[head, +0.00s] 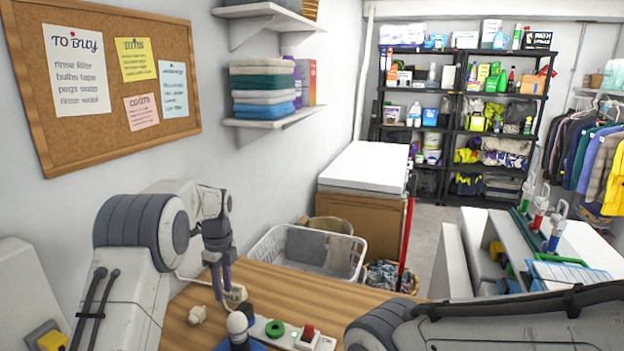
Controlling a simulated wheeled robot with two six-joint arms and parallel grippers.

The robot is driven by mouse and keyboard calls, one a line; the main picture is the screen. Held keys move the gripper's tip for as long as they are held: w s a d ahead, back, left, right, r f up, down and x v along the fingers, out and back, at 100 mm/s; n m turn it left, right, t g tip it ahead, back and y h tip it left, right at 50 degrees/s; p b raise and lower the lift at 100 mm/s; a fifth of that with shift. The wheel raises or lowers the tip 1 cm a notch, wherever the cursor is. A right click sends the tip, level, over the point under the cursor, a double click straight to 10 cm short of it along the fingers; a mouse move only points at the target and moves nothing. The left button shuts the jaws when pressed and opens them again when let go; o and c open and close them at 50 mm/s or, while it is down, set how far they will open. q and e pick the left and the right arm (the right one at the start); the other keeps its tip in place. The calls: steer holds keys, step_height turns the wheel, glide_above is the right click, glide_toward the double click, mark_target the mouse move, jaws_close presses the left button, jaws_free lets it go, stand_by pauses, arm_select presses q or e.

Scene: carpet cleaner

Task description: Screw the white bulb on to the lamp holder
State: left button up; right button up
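A white rounded bulb shape (237,323) stands upright at the near edge of the wooden table, over a dark and blue base (252,345) that looks like the lamp holder. I cannot tell whether the two are joined. A smaller cream piece (197,314), perhaps another bulb, lies on the table to its left. My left gripper (222,292) points down above the table, behind these things. Its two dark fingers look apart, with nothing seen held between them. My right arm crosses the lower right, and its gripper is out of view.
A white strip with a green ring (274,328) and a red switch (308,332) lies right of the base. The wooden table (310,297) is bare behind the strip. A white laundry basket (282,252) stands beyond it.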

arm_select(q)
steer(key=shift+r, duration=0.1)
steer(key=r+p, duration=0.4)
steer(key=shift+s+d+r, duration=0.1)
steer(key=shift+d+r, duration=0.1)
steer(key=shift+r, duration=0.15)
steer(key=shift+o, duration=0.3)
